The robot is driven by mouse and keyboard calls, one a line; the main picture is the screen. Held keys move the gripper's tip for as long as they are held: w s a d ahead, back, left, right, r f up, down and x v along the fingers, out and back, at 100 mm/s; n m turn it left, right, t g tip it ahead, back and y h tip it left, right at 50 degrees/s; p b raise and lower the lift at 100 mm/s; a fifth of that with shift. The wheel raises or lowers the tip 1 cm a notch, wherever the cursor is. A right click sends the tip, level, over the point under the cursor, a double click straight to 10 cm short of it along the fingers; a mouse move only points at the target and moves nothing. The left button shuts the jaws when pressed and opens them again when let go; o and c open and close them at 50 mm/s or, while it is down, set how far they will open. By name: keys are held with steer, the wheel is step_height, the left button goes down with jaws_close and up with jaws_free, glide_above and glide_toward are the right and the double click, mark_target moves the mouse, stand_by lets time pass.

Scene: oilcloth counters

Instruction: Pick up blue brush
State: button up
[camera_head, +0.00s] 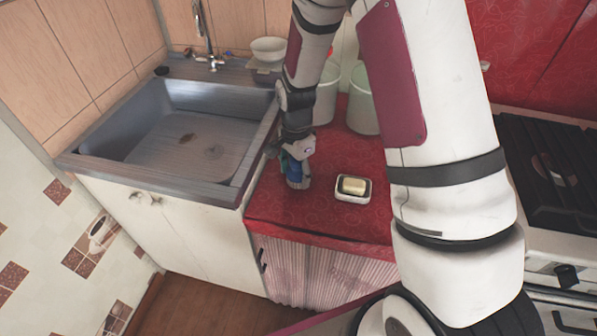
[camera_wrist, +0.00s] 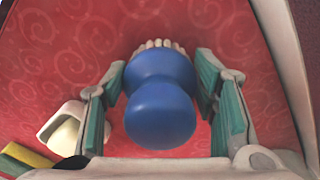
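The blue brush (camera_wrist: 160,112) stands upright on the red counter, with a rounded blue handle and pale bristles at its far edge in the wrist view. In the head view the brush (camera_head: 294,184) shows just below my gripper (camera_head: 297,167), near the counter's left edge beside the sink. In the wrist view my gripper (camera_wrist: 161,82) is open, with one green-padded finger on each side of the brush. Narrow strips of red counter seem to show between the fingers and the brush. The brush's lower part is mostly hidden by its handle in the wrist view.
A soap dish (camera_head: 345,198) holding yellow soap (camera_head: 353,185) stands right of the brush. A green and yellow sponge (camera_wrist: 24,158) shows at the wrist view's lower left. Pale canisters (camera_head: 362,105) stand behind. The sink (camera_head: 255,120) is left, the stove (camera_head: 550,165) right.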

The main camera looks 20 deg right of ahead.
steer(key=shift+r, duration=0.1)
step_height(320, 180, up, 4)
steer(key=shift+w+f, duration=0.1)
steer(key=shift+f, duration=0.1)
steer(key=s, duration=1)
steer(key=s+r, duration=0.1)
steer(key=s, duration=0.5)
steer(key=shift+d+r+p, duration=0.1)
steer(key=shift+d+p, duration=0.2)
steer(key=shift+d, duration=0.1)
